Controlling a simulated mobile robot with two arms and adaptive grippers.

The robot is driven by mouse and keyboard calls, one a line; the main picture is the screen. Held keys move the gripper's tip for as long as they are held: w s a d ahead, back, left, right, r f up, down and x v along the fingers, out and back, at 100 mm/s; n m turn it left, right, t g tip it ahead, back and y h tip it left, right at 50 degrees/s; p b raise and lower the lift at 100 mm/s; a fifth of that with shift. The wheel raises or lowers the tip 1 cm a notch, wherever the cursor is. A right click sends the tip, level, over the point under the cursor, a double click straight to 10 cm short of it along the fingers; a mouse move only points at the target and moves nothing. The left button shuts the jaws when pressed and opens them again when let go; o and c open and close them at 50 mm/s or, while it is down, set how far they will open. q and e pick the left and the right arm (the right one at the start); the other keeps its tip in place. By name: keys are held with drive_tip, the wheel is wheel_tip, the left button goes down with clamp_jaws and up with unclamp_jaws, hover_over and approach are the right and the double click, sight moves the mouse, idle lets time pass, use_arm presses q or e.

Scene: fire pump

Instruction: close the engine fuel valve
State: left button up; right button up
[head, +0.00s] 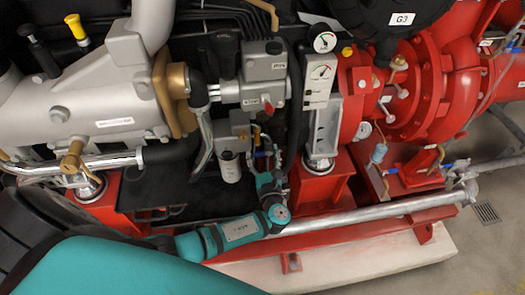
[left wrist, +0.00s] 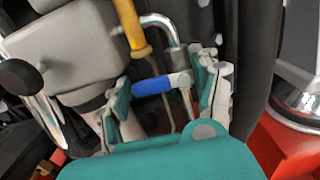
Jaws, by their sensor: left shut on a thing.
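The engine fuel valve appears as a small lever with a blue handle (left wrist: 153,85) and a silver end in the left wrist view. It lies crosswise between my left gripper's fingers. My left gripper (left wrist: 168,84) is shut on this blue-handled valve, with a teal and white finger at either end of it. In the head view my left gripper (head: 268,168) reaches up to the small valve fittings beside the white filter. There the blue handle (head: 262,154) shows only as a small patch, and its exact angle is hard to tell. My right gripper is not in view.
A yellow pipe (left wrist: 130,25) and a curved silver pipe (left wrist: 165,25) run close to the fingers. A white filter (head: 230,168) stands left of the gripper. A gauge panel (head: 319,80) and red frame (head: 318,185) lie to the right. A silver pipe (head: 375,213) crosses the front.

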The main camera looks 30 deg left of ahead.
use_arm(q)
drive_tip(key=o, duration=1.2)
drive_tip(key=v, duration=1.2)
